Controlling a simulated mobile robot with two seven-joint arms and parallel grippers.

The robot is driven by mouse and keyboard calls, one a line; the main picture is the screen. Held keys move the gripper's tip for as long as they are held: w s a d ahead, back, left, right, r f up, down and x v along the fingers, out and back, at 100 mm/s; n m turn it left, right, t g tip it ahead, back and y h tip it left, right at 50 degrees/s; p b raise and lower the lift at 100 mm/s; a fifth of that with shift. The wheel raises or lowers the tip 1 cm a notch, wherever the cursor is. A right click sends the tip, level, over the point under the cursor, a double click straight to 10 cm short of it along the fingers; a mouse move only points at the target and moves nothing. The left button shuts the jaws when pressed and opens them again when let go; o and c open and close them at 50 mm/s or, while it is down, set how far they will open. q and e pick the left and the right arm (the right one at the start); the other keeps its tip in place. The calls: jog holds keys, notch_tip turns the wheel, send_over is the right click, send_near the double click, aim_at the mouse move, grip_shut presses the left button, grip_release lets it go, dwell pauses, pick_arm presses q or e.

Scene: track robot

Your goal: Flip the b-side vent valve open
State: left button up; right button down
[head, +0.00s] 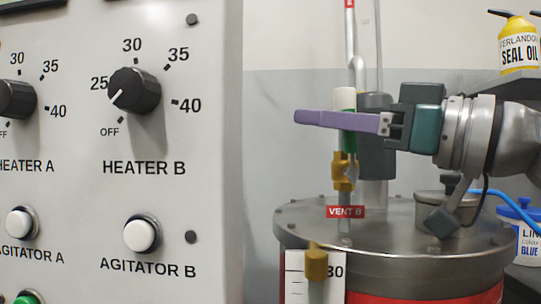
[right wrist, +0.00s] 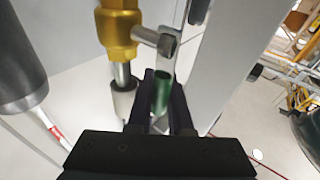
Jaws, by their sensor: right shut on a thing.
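The Vent B valve has a brass body (head: 345,170) on a thin pipe above the tank lid, with a red "VENT B" label (head: 345,211) below it. Its lever has a green sleeve (head: 350,142) and stands upright, roughly in line with the pipe. A white cap (head: 344,99) sits above the brass body. My right gripper (head: 305,117) reaches in from the right, its purple fingers crossing the lever. In the right wrist view the fingers are shut on the green sleeve (right wrist: 161,95), beside the white cap (right wrist: 123,100) and brass body (right wrist: 119,28). My left gripper is out of view.
A grey control panel (head: 210,60) with heater knobs and agitator buttons fills the left. The steel tank lid (head: 400,225) lies below. A clear vertical pipe and a grey cylinder (head: 376,155) stand close behind the valve. A yellow seal oil bottle (head: 518,45) is on a shelf at right.

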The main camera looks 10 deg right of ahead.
jog(key=shift+d+r+m+t+b, duration=0.1)
jog(key=shift+d+m+t+b, duration=0.2)
jog(key=shift+t+b, duration=0.1)
jog(key=c, duration=1.1)
grip_release()
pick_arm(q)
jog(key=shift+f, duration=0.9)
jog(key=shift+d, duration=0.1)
pick_arm(e)
jog(key=shift+s, duration=0.1)
pick_arm(q)
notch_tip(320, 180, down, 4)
jog(key=b, duration=0.3)
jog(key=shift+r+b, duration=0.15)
jog(key=shift+b, duration=0.15)
pick_arm(e)
jog(key=v, duration=0.9)
jog(key=shift+s+d, duration=0.25)
jog(key=shift+s, duration=0.1)
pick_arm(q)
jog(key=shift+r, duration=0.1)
